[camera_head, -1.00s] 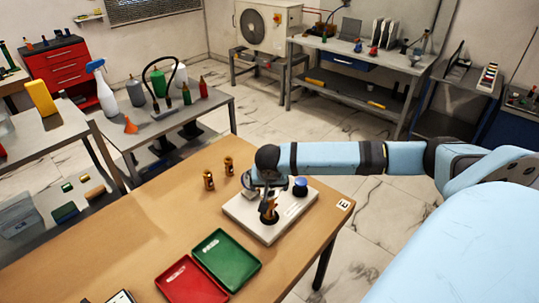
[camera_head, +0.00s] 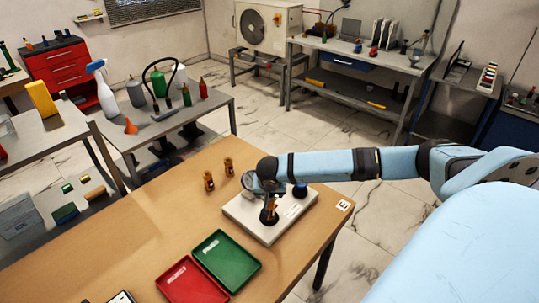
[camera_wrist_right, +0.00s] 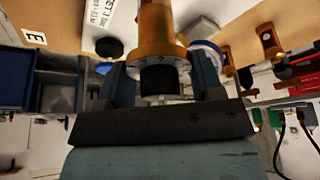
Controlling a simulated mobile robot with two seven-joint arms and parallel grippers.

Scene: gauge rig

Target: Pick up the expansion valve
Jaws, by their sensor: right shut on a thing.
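My right gripper (camera_head: 268,199) points down over the white board (camera_head: 291,223) of the gauge rig. It is shut on a brass-coloured expansion valve (camera_head: 268,215) that stands upright over the board. In the right wrist view the brass valve (camera_wrist_right: 157,35) with a dark end sits between the two fingers (camera_wrist_right: 162,84). I cannot tell whether the valve still touches the board. Two similar brass pieces (camera_head: 208,181) (camera_head: 228,166) stand on the table to the left of the board. My left gripper is not in view.
A red tray (camera_head: 192,282) and a green tray (camera_head: 227,260) lie on the wooden table (camera_head: 130,225) in front of the board. The left part of the table is mostly clear.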

